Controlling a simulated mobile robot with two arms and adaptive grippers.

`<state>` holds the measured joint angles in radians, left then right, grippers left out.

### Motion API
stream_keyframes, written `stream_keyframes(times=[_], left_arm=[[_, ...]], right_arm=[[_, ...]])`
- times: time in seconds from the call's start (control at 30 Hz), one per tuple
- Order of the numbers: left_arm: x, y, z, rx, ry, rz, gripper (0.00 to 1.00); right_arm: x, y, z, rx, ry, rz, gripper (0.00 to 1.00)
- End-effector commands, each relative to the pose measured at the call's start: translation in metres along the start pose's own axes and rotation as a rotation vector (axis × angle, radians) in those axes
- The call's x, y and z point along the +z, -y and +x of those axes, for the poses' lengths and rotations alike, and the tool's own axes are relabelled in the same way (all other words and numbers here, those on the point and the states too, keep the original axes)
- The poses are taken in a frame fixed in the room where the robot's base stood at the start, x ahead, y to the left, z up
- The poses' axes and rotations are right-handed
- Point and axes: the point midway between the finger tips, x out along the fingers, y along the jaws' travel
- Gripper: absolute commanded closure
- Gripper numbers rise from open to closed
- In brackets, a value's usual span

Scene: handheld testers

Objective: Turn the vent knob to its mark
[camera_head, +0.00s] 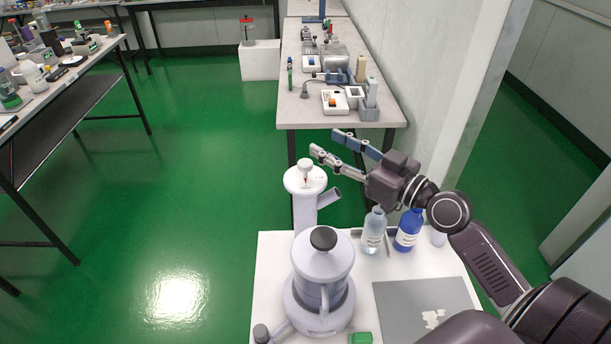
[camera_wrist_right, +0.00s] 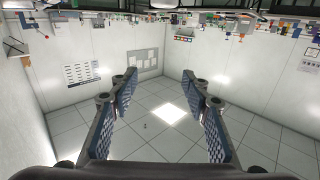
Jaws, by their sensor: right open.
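A white upright cylinder (camera_head: 305,215) with a side tube (camera_head: 328,197) stands at the back left of the near white table. On its round top is a small white knob with a red part (camera_head: 305,168), which looks like the vent knob; no mark on it is readable. My right gripper (camera_head: 329,143) is open and empty, above and to the right of this knob and apart from it. Its spread fingers also show in the right wrist view (camera_wrist_right: 160,77), with nothing between them and no knob in sight. My left gripper is not in view.
In front of the cylinder stands a grey-white vessel with a black-topped lid (camera_head: 323,238). A clear bottle (camera_head: 373,232) and a blue bottle (camera_head: 408,232) stand below my right arm. A grey mat (camera_head: 400,305) lies at the table's right. A bench (camera_head: 310,112) with devices is behind.

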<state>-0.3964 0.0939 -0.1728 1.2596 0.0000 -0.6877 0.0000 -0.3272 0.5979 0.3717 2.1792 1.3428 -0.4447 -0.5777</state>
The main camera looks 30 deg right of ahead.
Motion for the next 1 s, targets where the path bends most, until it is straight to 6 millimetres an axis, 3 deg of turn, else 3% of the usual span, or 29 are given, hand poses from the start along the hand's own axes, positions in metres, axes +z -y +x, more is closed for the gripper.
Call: stream_keyframes(times=[0.03, 0.1, 0.3, 0.57, 1.0], left_arm=[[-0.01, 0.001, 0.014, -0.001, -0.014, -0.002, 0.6], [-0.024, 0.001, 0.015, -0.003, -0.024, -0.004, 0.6], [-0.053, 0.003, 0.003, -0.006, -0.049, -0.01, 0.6], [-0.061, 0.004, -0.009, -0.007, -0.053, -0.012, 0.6], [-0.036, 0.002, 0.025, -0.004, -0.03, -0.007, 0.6]], right_arm=[[0.027, 0.0, 0.0, 0.0, 0.0, 0.001, 0.57], [0.047, 0.0, 0.0, 0.0, 0.0, 0.001, 0.57], [0.087, 0.0, 0.0, 0.0, 0.0, 0.0, 0.57], [0.095, 0.0, 0.004, 0.0, -0.002, 0.001, 0.57], [0.093, 0.0, 0.057, 0.001, -0.004, 0.003, 0.57]])
